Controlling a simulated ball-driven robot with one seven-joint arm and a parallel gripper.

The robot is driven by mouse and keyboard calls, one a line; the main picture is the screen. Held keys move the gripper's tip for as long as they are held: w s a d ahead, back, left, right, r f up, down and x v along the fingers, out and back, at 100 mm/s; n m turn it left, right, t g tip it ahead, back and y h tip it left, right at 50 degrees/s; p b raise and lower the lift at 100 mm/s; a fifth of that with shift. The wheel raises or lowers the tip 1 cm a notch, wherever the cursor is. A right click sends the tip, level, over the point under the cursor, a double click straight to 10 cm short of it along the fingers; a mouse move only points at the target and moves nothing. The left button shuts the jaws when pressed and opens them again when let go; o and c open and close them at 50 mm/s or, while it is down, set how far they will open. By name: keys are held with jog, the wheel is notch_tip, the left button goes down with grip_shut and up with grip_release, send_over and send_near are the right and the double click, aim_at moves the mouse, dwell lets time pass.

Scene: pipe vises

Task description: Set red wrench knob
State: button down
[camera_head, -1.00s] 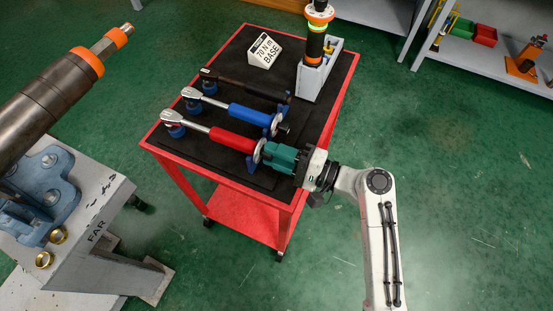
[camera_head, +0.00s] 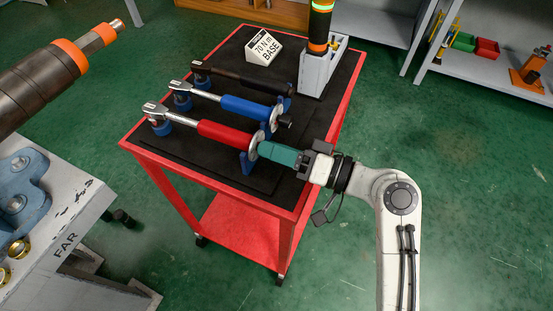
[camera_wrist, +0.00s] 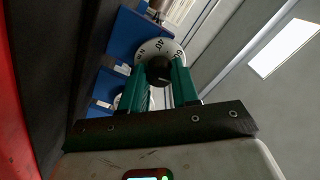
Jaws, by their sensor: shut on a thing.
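The red-handled wrench (camera_head: 224,132) lies across the cart in blue holders, its silver ratchet head at the left and a pale dial disc (camera_head: 258,139) at its right end. In the wrist view the dial (camera_wrist: 150,47) shows printed numbers around a black knob (camera_wrist: 159,71). My gripper (camera_head: 264,149) reaches the wrench end from the right. Its green fingers stand on either side of the knob in the wrist view and are shut on it. In the head view the fingers hide the knob. The exact number set on the dial cannot be told.
A blue wrench (camera_head: 245,107) and a black wrench (camera_head: 240,80) lie close behind, on the red cart (camera_head: 163,160). A "70 N m BASE" sign (camera_head: 263,46) and a grey holder (camera_head: 316,72) stand farther back. A large pipe (camera_head: 40,83) and grey bench are at left.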

jog(key=shift+f+n+b, duration=0.15)
jog(key=shift+n+b, duration=1.75)
jog(key=c, duration=0.8)
grip_release()
jog(key=v, duration=1)
jog(key=shift+s+d, duration=0.15)
jog(key=shift+d, duration=0.2)
